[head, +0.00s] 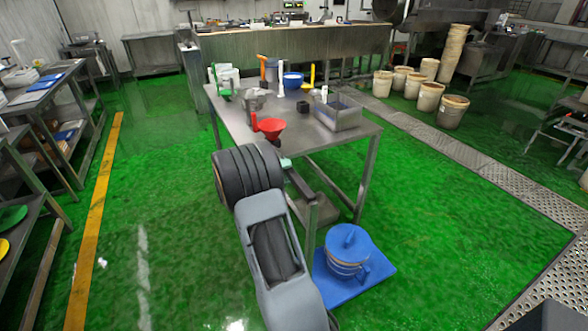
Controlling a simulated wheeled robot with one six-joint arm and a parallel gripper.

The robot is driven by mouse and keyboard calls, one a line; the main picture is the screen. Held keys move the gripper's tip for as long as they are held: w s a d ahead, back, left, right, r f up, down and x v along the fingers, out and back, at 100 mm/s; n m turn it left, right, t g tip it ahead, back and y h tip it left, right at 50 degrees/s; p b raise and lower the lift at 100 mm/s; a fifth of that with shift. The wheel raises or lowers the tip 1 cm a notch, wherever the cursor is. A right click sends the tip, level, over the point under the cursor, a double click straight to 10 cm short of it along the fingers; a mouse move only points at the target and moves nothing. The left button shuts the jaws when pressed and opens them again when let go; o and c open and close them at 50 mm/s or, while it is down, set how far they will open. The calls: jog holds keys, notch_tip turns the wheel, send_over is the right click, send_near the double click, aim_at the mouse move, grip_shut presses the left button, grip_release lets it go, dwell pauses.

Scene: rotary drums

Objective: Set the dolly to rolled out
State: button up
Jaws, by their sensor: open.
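The dolly (378,279) is a flat blue square plate low on the green floor, at the lower middle right. A round drum (348,250) with a blue lid, pale body and a blue lever-like part at its side stands on it. The dolly is by the near leg (309,240) of the steel table, with its right part in the open; its left side is partly hidden by that leg and by my grey arm. My arm rises from the bottom middle to a black ridged section left of the table's near corner.
The steel table (340,141) carries a red funnel (268,126), a grey metal bin (338,112) and a blue bowl (292,80). Several pale buckets (430,97) stand at the back right. A metal floor grate (500,177) crosses the right. Green floor right of the dolly is clear.

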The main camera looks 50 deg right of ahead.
aim_at(294, 169)
jog(key=shift+x, duration=1.7)
grip_shut()
